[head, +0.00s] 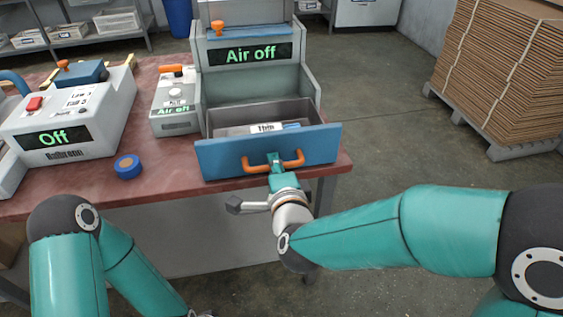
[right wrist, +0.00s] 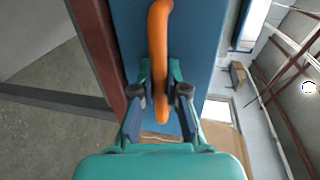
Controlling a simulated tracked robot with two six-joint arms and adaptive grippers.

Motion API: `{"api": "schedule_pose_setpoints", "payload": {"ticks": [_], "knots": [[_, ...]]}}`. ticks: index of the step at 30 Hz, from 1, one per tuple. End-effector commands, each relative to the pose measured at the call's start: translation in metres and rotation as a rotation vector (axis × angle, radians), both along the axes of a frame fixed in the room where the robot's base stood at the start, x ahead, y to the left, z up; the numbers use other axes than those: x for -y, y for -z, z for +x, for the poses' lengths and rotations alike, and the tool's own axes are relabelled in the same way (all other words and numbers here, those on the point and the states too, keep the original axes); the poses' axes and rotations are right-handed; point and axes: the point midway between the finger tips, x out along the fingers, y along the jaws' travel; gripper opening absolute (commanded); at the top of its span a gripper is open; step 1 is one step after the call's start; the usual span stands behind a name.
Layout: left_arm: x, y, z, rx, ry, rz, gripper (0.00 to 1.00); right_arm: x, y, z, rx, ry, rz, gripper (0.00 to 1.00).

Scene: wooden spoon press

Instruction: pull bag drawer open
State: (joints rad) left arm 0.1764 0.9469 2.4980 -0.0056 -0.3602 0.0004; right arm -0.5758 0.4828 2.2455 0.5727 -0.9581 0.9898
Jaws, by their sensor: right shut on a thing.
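The bag drawer (head: 222,159) has a blue front and an orange handle (head: 293,160). It stands pulled out of the grey press housing, and its open top shows a bag labelled "Thin" (head: 266,129) inside. My right gripper (head: 274,162) is at the middle of the handle. In the right wrist view its fingers (right wrist: 158,85) are on either side of the orange handle (right wrist: 158,40), shut on it, in front of the blue drawer front (right wrist: 200,40). My left arm is at the lower left in the head view, and its gripper is out of the picture.
Stacked cardboard (head: 505,65) stands on a pallet at right.

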Motion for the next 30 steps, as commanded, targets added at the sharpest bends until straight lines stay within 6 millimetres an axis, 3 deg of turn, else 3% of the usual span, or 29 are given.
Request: {"api": "schedule_pose_setpoints", "payload": {"ticks": [3, 12, 13, 17, 30], "knots": [[0.000, 0.004, 0.000, 0.000, 0.000, 0.000, 0.40, -0.006, 0.006, -0.009, -0.012, -0.015, -0.003, 0.00], [0.000, 0.003, 0.000, 0.000, 0.000, 0.000, 0.40, -0.007, 0.006, -0.010, -0.014, -0.017, -0.003, 0.00], [0.000, 0.003, 0.000, -0.001, 0.000, 0.000, 0.40, -0.007, 0.006, -0.010, -0.014, -0.018, -0.003, 0.16], [0.000, 0.003, 0.000, -0.001, 0.000, 0.000, 0.40, -0.007, 0.004, -0.009, -0.011, -0.017, -0.001, 0.38], [0.000, 0.003, 0.000, 0.000, 0.000, 0.000, 0.40, -0.006, 0.000, -0.017, -0.005, -0.018, 0.000, 0.39]]}}
